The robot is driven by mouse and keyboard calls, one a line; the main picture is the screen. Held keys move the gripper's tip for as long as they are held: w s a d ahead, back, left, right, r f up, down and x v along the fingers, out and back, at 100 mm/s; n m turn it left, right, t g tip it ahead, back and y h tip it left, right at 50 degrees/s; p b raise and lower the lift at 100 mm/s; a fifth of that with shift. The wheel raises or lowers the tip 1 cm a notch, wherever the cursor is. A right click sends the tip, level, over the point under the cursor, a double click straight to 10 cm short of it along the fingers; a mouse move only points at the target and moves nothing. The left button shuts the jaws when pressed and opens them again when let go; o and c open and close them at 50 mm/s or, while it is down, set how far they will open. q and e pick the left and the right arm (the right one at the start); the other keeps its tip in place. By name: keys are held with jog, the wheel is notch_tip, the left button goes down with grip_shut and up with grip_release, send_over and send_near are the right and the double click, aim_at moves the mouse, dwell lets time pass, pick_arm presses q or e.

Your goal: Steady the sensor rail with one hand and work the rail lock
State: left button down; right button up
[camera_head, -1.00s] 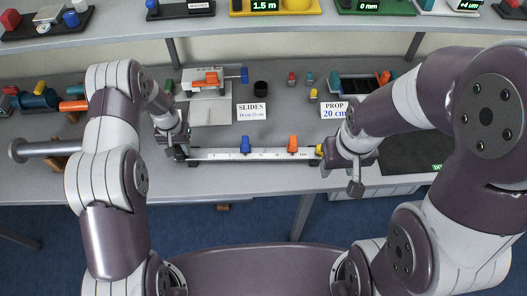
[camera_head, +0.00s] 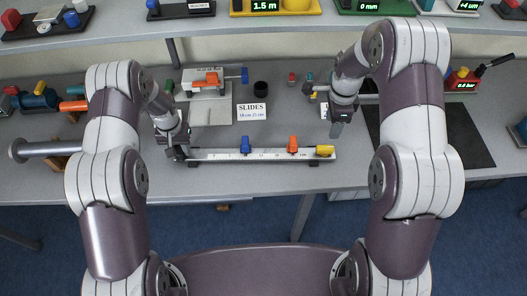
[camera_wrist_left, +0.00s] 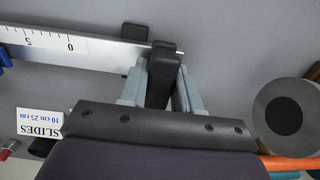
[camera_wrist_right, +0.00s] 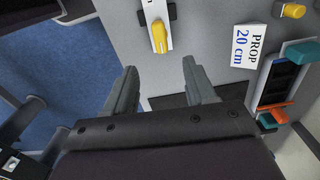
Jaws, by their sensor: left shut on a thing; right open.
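The sensor rail (camera_head: 270,155), a pale bar with a printed scale, lies across the table front. It carries a blue slide (camera_head: 245,145), an orange slide (camera_head: 292,144) and, at its right end, a yellow rail lock (camera_head: 325,151). My left gripper (camera_head: 180,152) is shut on the dark end block (camera_wrist_left: 163,62) at the rail's zero end. My right gripper (camera_head: 337,128) is open and empty, behind and above the rail's right end, apart from the lock. In the right wrist view, the yellow lock (camera_wrist_right: 158,37) shows beyond the open fingers (camera_wrist_right: 162,88).
A "SLIDES 10 cm 25 cm" card (camera_head: 252,113) stands behind the rail. A "PROP 20 cm" card (camera_wrist_right: 243,46) is near my right gripper. A dark mat (camera_head: 450,135) lies at right. A shelf with gauges (camera_head: 285,8) spans the back.

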aim_at(326, 147)
notch_tip(326, 147, down, 11)
jog(key=shift+f, duration=0.2)
dwell(0.3)
